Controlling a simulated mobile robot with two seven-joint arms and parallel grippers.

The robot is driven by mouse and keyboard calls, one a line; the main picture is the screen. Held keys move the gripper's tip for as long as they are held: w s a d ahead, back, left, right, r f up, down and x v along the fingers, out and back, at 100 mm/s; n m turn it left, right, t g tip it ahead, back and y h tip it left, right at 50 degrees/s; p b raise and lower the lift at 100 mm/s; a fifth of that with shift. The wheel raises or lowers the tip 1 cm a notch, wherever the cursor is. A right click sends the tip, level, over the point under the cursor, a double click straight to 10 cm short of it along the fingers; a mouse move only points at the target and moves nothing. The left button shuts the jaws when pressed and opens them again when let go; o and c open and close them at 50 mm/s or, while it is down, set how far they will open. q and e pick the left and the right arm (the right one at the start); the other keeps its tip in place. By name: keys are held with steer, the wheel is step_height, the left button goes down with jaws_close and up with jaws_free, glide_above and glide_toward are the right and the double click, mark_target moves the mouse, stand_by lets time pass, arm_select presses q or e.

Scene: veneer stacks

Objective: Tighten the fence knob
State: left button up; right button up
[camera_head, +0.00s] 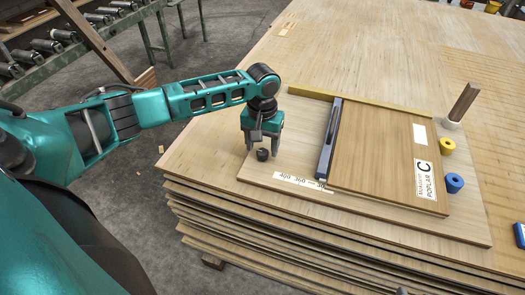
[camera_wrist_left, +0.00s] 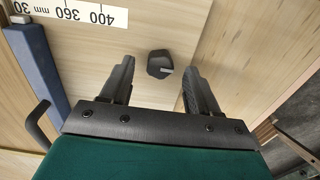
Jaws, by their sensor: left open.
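The fence knob (camera_head: 262,154) is a small dark, faceted knob on the pale board, left of the fence. In the left wrist view the knob (camera_wrist_left: 160,63) shows between the tips of my two fingers, with a gap on each side. My left gripper (camera_head: 263,143) is open, pointing down right at the knob; whether the fingers reach down around it I cannot tell. The fence (camera_head: 329,138) is a blue-grey bar along the left side of the poplar panel (camera_head: 384,150). A millimetre scale (camera_head: 303,182) lies near the knob.
The pale base board (camera_head: 455,222) lies on a tall veneer stack. A yellow strip (camera_head: 380,104) runs behind the panel. A roller conveyor (camera_head: 75,60) is at the left.

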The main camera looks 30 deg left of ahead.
arm_select(q)
steer(key=shift+f, duration=0.85)
arm_select(e)
steer(key=shift+f, duration=0.3)
steer(key=shift+s+d, duration=0.1)
arm_select(q)
steer(key=shift+c, duration=0.2)
arm_select(e)
steer(key=shift+f, duration=0.1)
